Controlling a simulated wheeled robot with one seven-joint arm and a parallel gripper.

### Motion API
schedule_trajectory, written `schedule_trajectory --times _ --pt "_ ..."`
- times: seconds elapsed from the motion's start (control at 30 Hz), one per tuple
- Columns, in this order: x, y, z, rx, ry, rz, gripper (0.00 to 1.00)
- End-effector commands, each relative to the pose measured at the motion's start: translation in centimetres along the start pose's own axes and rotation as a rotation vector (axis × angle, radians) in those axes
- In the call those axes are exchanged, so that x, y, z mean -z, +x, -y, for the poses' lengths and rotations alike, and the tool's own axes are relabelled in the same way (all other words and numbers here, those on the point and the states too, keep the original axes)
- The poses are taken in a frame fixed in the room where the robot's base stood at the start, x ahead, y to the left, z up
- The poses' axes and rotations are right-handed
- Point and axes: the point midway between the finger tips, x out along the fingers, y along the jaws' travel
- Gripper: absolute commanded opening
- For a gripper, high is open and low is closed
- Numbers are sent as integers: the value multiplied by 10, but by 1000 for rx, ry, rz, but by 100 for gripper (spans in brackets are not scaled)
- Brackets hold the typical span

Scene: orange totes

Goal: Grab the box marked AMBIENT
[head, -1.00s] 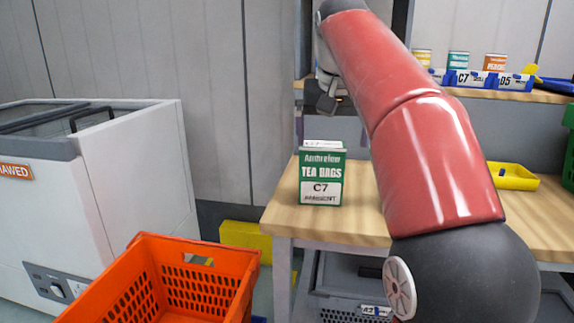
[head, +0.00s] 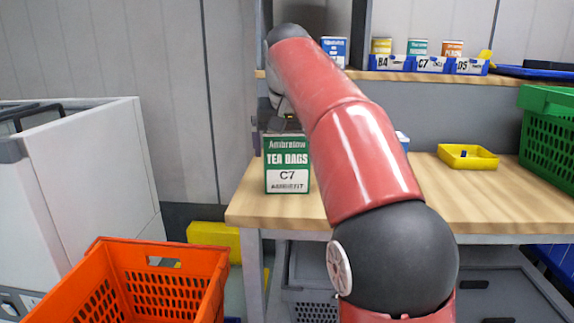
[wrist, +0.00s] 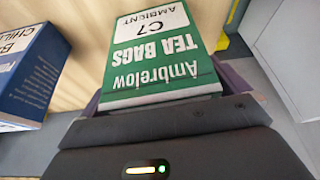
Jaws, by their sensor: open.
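The box marked AMBIENT (head: 287,165) is a green and white tea bags carton labelled C7. It stands upright near the left end of the wooden table. My gripper (head: 285,122) is at the top of this box, partly hidden behind it and my arm. In the wrist view the box (wrist: 158,48) appears upside down, with the open purple-grey fingers showing along both its sides. Whether the fingers touch it I cannot tell.
A blue box (wrist: 28,75) stands beside the AMBIENT box, mostly hidden by my arm in the head view. A yellow tray (head: 468,157) and green crate (head: 548,140) are on the table's right. An orange tote (head: 150,285) stands at lower left. A shelf (head: 400,76) holds several small boxes.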

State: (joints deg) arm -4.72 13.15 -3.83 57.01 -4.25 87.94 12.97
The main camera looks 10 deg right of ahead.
Motion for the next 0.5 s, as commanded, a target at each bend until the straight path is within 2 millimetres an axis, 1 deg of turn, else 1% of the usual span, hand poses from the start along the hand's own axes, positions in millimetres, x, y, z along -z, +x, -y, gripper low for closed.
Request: schedule_trajectory --times 0.07,0.17,0.4,0.5 --pt "0 -1 0 0 0 0 100" --pt "0 -1 0 0 0 0 88" --pt "0 -1 0 0 0 0 57" --pt "0 -2 0 0 0 -1 55"
